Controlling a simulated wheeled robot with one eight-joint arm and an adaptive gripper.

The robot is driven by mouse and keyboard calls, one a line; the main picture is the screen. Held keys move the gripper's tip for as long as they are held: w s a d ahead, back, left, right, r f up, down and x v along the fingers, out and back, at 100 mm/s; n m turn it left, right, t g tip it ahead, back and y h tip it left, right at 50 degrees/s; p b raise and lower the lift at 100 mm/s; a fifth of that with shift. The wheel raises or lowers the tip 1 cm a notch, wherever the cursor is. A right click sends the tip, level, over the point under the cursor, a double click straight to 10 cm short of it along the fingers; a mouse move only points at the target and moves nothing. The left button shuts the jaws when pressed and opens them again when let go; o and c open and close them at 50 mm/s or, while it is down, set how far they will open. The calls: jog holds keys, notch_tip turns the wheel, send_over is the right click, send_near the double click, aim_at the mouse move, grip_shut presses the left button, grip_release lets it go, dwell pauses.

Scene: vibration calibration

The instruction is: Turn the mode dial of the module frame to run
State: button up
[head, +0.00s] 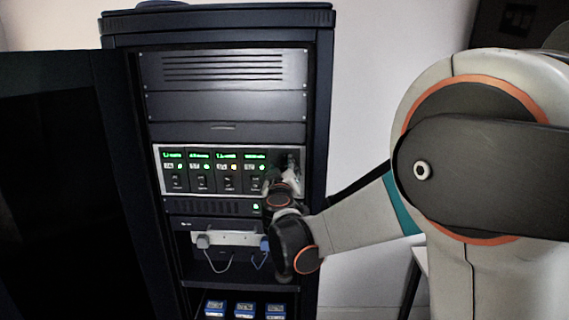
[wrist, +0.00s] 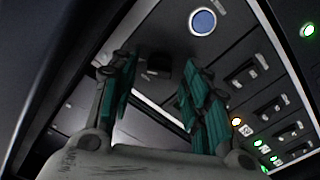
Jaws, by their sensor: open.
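The module frame (head: 155,165) is a light-edged row of modules with green displays, set in the rack. Its right end panel carries a small dark knob (wrist: 158,66), which looks like the mode dial, with small white markings beside it. My gripper (head: 288,176) is at this right end in the head view and hides most of that panel. In the wrist view my gripper (wrist: 156,78) is open, its green-padded fingers to either side of the knob's lower side. I cannot tell whether they touch it. The dial's setting is not readable.
A round blue button (wrist: 203,21) sits above the dial in the wrist view. Module switches (wrist: 268,110) and lit lamps lie to its right. Below the frame are a handled unit (head: 228,238) and several blue boxes (head: 244,309). The cabinet door (head: 60,180) stands open at left.

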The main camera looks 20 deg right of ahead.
jog(key=shift+w+d, duration=0.15)
jog(key=shift+w, duration=0.3)
jog(key=shift+s+r, duration=0.1)
grip_shut()
jog(key=shift+n, duration=0.4)
jog(key=n+b, duration=0.2)
jog(key=n, duration=0.3)
jog(key=n+b, duration=0.2)
jog(key=n, duration=0.4)
